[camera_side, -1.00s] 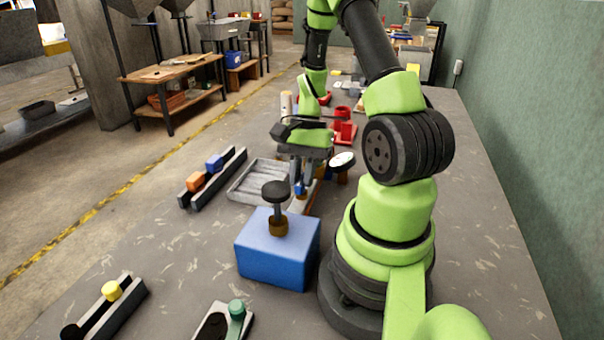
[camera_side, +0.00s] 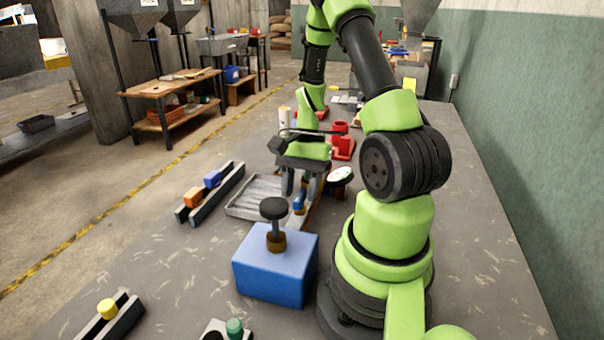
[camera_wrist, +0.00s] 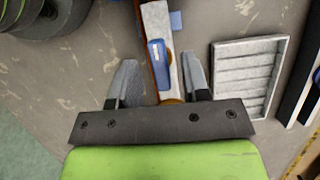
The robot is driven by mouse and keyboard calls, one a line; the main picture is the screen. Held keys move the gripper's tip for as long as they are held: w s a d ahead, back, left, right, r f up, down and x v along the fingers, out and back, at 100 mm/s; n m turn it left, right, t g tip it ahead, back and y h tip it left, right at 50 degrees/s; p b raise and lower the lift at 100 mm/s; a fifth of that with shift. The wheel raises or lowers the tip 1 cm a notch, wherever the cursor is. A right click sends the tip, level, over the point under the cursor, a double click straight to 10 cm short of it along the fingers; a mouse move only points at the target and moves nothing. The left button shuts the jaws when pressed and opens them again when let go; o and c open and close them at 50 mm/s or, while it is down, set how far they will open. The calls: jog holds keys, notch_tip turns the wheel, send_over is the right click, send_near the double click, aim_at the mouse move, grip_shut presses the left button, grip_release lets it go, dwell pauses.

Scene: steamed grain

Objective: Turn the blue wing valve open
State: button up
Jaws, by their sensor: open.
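The blue wing valve (camera_wrist: 158,62) is a narrow blue handle on a pale pipe strip (camera_wrist: 157,20). In the wrist view it points lengthwise along the strip, slightly tilted. In the side view the valve (camera_side: 299,202) shows small and low below my gripper (camera_side: 300,190). My gripper is open, with one grey finger on each side of the valve in the wrist view and visible gaps between. Whether the fingertips are down at the handle's height I cannot tell. The valve's base is partly hidden by the gripper.
A grey ribbed tray (camera_side: 250,197) lies left of the strip. A blue block with a black knob (camera_side: 273,208) stands in front. A round white-faced dial (camera_side: 341,174) and a red fixture (camera_side: 342,146) are close on the right and behind. A slider rail (camera_side: 212,193) lies farther left.

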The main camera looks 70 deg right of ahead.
jog(key=v, duration=0.9)
jog(key=shift+r, duration=0.2)
jog(key=s+a+r+n+t+h, duration=0.1)
jog(key=a+r+n+t, duration=0.2)
jog(key=a+r+n, duration=0.3)
jog(key=s+a+r+n+t+h, duration=0.1)
jog(key=a+r+n+t, duration=0.3)
jog(key=a, duration=1)
notch_tip(320, 180, up, 3)
jog(key=n, duration=0.4)
jog(key=shift+a+r+h, duration=0.15)
jog(key=shift+a+h, duration=0.15)
jog(key=shift+a, duration=0.1)
